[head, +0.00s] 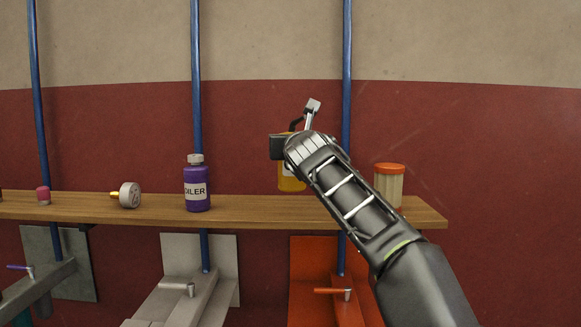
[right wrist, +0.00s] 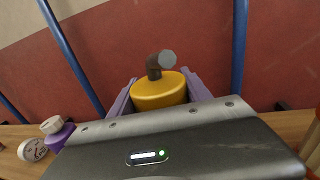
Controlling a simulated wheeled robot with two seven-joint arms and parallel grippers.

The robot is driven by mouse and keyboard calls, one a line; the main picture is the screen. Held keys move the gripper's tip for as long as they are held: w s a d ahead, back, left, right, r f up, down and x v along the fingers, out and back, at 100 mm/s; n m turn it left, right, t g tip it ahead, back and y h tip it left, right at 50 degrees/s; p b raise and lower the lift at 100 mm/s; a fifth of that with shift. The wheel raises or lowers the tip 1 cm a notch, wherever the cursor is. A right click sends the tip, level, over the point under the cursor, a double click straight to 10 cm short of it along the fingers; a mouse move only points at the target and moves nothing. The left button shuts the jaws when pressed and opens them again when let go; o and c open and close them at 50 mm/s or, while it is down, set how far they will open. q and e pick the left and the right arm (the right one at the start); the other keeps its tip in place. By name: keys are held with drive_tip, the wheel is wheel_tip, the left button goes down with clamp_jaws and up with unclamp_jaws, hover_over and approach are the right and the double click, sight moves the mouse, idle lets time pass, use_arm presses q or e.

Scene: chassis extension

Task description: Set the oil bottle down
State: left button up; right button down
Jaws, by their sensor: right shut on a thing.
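The oil bottle is yellow with a dark, bent spout. In the head view the bottle (head: 291,184) is mostly hidden behind my right gripper (head: 284,148), with its yellow lower part showing just above the shelf. In the right wrist view the bottle (right wrist: 159,93) stands between the two purple fingers of my right gripper (right wrist: 160,98), which is shut on it. The bottle looks about upright. I cannot tell whether its base touches the wooden shelf (head: 248,205). My left gripper is not in view.
A purple bottle (head: 197,187) stands left of the held bottle. An orange-lidded jar (head: 389,185) stands to the right. Blue poles (head: 347,60) rise behind the shelf.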

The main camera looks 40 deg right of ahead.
sight(287, 182)
drive_tip(key=shift+f, duration=0.6)
drive_tip(key=shift+f, duration=1.9)
drive_tip(key=shift+c, duration=2.4)
unclamp_jaws()
